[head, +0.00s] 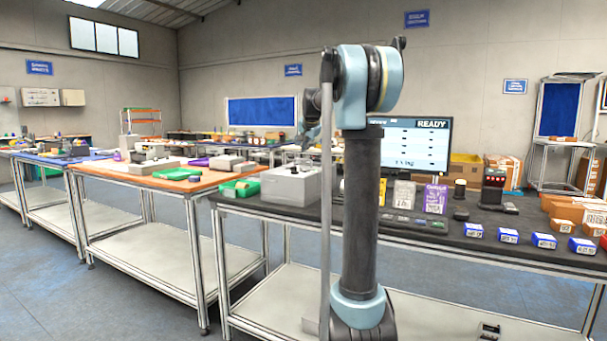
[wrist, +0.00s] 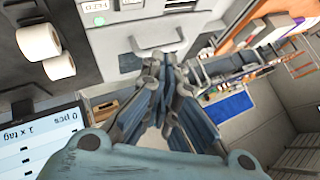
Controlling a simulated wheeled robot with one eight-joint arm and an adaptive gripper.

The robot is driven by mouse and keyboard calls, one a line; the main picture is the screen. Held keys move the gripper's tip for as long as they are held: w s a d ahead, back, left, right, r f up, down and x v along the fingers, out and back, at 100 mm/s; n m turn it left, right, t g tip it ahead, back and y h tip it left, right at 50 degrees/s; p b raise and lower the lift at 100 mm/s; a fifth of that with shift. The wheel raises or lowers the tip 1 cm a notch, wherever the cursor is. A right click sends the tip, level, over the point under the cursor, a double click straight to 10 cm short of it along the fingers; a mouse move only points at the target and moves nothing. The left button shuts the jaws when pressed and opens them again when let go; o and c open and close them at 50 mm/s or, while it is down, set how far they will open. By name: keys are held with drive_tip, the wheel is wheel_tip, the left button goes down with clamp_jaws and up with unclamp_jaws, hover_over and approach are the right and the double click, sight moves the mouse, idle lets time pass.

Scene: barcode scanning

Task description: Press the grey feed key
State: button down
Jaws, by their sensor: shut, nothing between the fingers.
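In the wrist view a grey machine housing (wrist: 112,42) fills the top, with a curved handle or bracket on its face. A small FEED label (wrist: 95,5) sits at its top edge, with a green light (wrist: 98,21) just below it. A small pale grey piece (wrist: 131,4) beside the label is cut by the frame edge; I cannot tell if it is the feed key. My gripper (wrist: 162,62) is shut and empty, its tips below the handle in the picture. In the head view my gripper (head: 311,128) shows partly, left of my arm, above a grey box (head: 291,186).
A monitor reading READY (head: 432,145) stands behind my arm. Blue-and-white boxes (head: 508,236) and brown cartons (head: 580,210) occupy the black table's right side. White rolls (wrist: 40,41) hang beside the housing in the wrist view. A green tray (head: 240,188) lies left of the grey box.

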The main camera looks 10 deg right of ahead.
sight(306, 170)
drive_tip(key=shift+f, duration=3.05)
drive_tip(key=shift+f, duration=0.1)
drive_tip(key=shift+s+f, duration=0.15)
drive_tip(key=shift+f, duration=0.1)
drive_tip(key=shift+f, duration=0.45)
drive_tip(key=shift+r, duration=0.9)
drive_tip(key=shift+r, duration=2.45)
